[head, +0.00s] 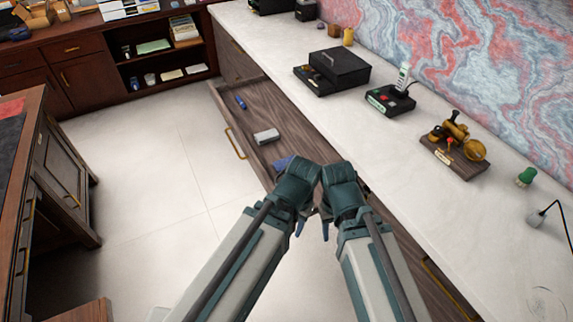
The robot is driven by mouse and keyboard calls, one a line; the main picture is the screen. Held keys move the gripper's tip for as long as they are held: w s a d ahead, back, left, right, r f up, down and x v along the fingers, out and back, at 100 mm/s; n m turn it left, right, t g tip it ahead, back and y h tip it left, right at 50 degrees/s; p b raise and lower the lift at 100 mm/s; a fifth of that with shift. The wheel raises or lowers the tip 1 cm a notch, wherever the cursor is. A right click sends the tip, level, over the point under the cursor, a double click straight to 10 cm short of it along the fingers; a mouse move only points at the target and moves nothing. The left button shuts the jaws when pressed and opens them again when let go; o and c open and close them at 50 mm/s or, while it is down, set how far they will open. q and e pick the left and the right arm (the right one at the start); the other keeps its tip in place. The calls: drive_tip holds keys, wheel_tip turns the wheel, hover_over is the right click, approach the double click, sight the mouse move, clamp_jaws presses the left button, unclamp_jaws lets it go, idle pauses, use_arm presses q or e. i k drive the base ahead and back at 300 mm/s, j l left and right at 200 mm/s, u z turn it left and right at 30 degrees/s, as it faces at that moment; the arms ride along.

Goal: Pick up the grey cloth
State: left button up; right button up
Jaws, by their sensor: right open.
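A small pale grey piece (266,136) lies in the open wooden drawer (254,92). It looks like a folded cloth, but is too small to be sure. My left arm comes up from the bottom, and its wrist is just below and right of the grey piece. My right gripper (325,218) is open beside it, over the drawer's near end, and does not touch the grey piece. The two wrists are close together, and the left gripper's jaws are not clear.
A blue item (240,102) lies farther back in the drawer. The white counter (480,215) carries a black box (339,66), a black device (390,99), a brass instrument on wood (455,145) and a green-topped item (525,177). Tiled floor (150,160) is clear on the left.

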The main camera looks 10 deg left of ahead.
sight(270, 135)
drive_tip(key=z, duration=1.7)
drive_tip(key=u, duration=2.15)
drive_tip(key=i+z, duration=0.75)
drive_tip(key=z, duration=0.15)
